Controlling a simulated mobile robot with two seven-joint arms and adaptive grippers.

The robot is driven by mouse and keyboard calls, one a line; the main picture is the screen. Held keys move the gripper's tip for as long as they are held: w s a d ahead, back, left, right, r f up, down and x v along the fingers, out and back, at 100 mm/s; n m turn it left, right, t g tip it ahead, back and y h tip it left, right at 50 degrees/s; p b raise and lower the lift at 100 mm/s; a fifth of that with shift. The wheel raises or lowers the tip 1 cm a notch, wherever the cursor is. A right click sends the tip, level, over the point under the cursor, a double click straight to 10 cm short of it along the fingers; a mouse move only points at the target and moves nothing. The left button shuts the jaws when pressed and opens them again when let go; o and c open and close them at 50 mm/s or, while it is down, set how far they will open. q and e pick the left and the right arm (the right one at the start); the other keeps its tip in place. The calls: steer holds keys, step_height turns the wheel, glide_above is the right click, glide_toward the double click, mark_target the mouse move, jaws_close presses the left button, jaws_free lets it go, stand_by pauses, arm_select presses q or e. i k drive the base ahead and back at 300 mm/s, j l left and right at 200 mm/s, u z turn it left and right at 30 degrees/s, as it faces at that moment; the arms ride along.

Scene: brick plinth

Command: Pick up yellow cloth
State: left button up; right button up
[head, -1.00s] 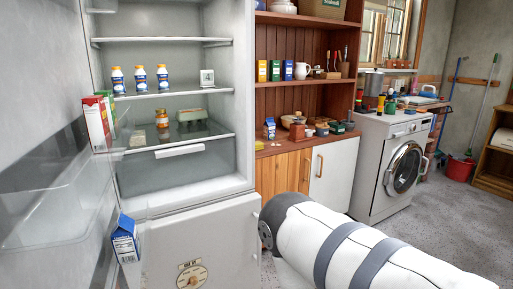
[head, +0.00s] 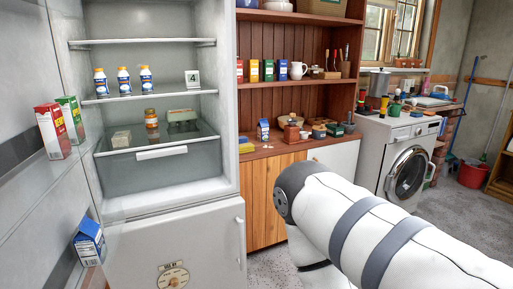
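A small pale yellow item (head: 246,145) lies at the left end of the wooden counter, close beside the fridge's right side. It is too small to tell for certain whether it is the yellow cloth. My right arm reaches in from the lower right, in front of the cabinet and floor; only its white and grey links show. Neither gripper is in view.
An open fridge (head: 228,110) with bottles and cartons fills the left, its door along the left edge. The wooden counter (head: 272,152) holds a blue carton (head: 263,130), jars and bowls. A washing machine (head: 384,160) stands right of it.

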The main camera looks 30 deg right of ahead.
mark_target(244, 149)
steer(key=i+l, duration=0.15)
steer(key=l, duration=0.2)
steer(key=i+l, duration=0.15)
steer(key=l, duration=0.2)
steer(key=i+l, duration=0.15)
steer(key=l, duration=0.15)
steer(key=i+l, duration=0.2)
steer(key=l, duration=0.15)
steer(key=i+l, duration=0.25)
steer(key=i, duration=0.2)
steer(key=i+l, duration=0.2)
steer(key=i, duration=0.3)
steer(key=i+l+z, duration=0.1)
steer(key=i+l, duration=0.15)
steer(key=i, duration=0.2)
